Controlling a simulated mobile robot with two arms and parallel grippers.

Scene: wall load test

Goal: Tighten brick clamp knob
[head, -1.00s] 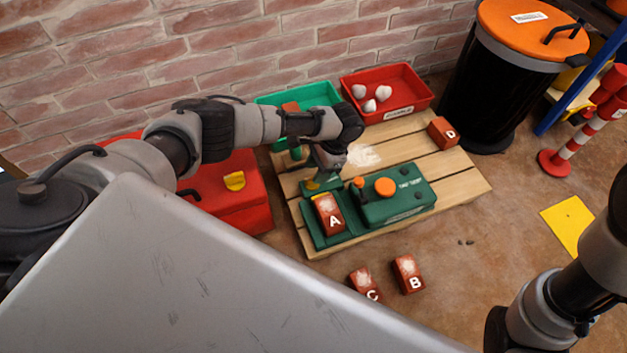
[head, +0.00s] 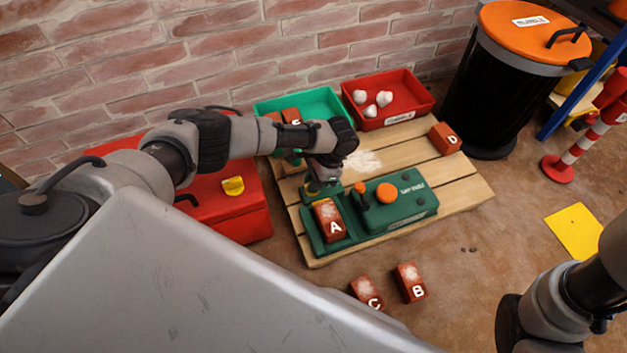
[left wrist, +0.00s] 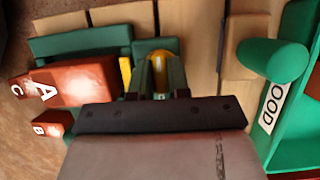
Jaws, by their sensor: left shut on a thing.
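Brick A (head: 329,223), red-brown with a white letter, lies on the bed of the green clamp tester (head: 398,203) on the wooden pallet. Brick A also shows at left in the left wrist view (left wrist: 75,82). My left gripper (head: 318,189) points down at the clamp end just behind brick A. In the left wrist view its fingers (left wrist: 160,72) are shut around the yellow clamp knob (left wrist: 159,60), which they partly hide. A yellow strip (left wrist: 125,75) stands between brick A and the fingers. My right gripper is out of view.
Bricks C (head: 367,292) and B (head: 410,282) lie on the floor before the pallet; brick D (head: 445,139) is on its far right. A green bin (head: 325,97), a red bin (head: 415,95) and a black barrel (head: 495,95) stand behind. A red box (head: 235,215) is at left.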

